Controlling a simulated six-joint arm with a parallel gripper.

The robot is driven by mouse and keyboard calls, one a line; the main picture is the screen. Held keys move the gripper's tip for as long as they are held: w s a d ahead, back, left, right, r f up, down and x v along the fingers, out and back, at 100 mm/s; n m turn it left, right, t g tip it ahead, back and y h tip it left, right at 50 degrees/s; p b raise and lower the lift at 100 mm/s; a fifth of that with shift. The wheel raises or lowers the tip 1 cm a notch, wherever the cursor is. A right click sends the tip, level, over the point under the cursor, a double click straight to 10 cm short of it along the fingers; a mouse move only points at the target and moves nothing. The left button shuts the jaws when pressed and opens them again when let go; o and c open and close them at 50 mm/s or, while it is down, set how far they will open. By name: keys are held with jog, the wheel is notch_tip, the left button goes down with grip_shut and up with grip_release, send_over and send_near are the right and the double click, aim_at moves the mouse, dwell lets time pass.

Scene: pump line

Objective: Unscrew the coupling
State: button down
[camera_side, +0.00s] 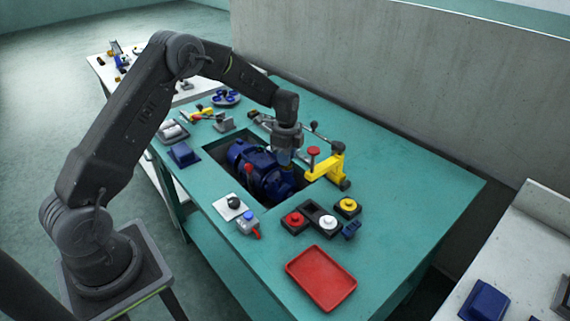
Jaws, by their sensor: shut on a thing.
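My gripper (286,152) points down over the recess in the green table, at the right part of the blue pump (262,170). It is shut on a part there, which I take to be the coupling. The coupling itself is largely hidden by the gripper and is too small to make out. The blue pump sits in the dark rectangular opening, below the table top.
A yellow clamp (326,166) with a red knob stands close to the right of my gripper. Push buttons (294,219) and a red tray (321,278) lie nearer the front. Small fixtures (224,122) stand behind left. The table's right side (420,185) is clear.

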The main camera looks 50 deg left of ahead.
jog(key=n, duration=0.3)
jog(key=shift+n, duration=0.6)
jog(key=n, duration=0.4)
jog(key=shift+n, duration=1)
jog(key=shift+n, duration=1)
jog(key=n, duration=0.4)
jog(key=shift+n, duration=0.5)
